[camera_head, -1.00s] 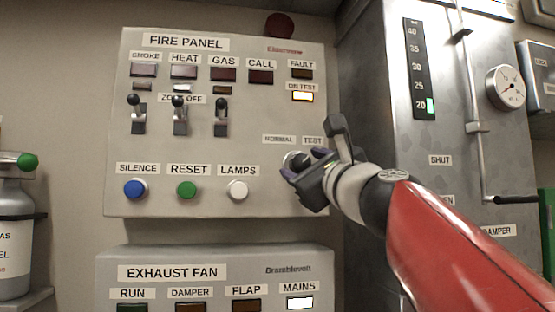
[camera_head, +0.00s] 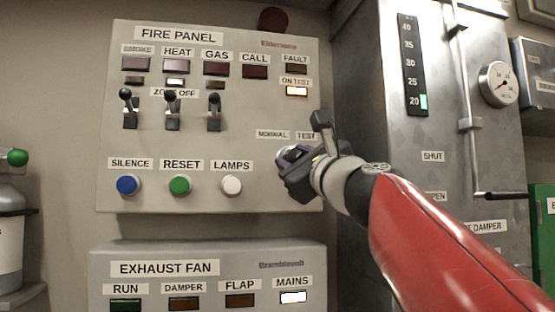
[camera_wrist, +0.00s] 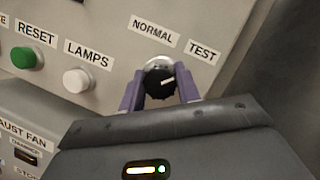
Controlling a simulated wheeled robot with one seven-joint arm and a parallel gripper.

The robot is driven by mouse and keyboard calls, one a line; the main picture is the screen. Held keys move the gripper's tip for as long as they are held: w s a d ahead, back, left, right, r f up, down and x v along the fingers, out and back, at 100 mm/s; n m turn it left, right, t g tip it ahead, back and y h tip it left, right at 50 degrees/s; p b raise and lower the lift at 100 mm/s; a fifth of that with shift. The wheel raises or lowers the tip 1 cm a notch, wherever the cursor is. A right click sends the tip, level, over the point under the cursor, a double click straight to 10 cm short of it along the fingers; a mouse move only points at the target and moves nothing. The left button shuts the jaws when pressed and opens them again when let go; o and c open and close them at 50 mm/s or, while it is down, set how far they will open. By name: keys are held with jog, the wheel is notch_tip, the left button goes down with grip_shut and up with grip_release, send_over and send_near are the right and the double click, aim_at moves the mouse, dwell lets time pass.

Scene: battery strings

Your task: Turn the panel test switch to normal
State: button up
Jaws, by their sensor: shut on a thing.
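The panel test switch is a round black knob with a silver collar and a white pointer mark, below the NORMAL and TEST labels in the wrist view (camera_wrist: 160,80). Its mark points right, towards the TEST side. My gripper (camera_wrist: 160,94) has its two purple fingers shut on the knob, one on each side. In the head view my gripper (camera_head: 287,160) reaches the lower right of the fire panel (camera_head: 120,200) and mostly hides the switch. The ON TEST lamp (camera_head: 297,91) glows.
Lamps (camera_head: 231,185), reset (camera_head: 180,185) and silence (camera_head: 128,185) buttons lie left of my gripper. Three zone toggles (camera_head: 172,110) stand above them. The exhaust fan panel (camera_head: 225,255) is below.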

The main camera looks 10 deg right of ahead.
jog(key=shift+n, duration=0.4)
jog(key=n+g+y, duration=0.1)
jog(key=n, duration=0.4)
jog(key=shift+g+y, duration=0.4)
jog(key=n+g, duration=0.1)
jog(key=n, duration=0.3)
jog(key=shift+n+g, duration=0.4)
jog(key=n, duration=0.2)
jog(key=n+g, duration=0.1)
jog(key=n, duration=0.1)
jog(key=shift+w+g, duration=0.1)
jog(key=shift+g, duration=0.2)
jog(key=shift+n+g+h, duration=0.5)
jog(key=shift+n+h, duration=0.3)
jog(key=shift+n, duration=0.9)
jog(key=o, duration=1)
jog(key=shift+c, duration=0.2)
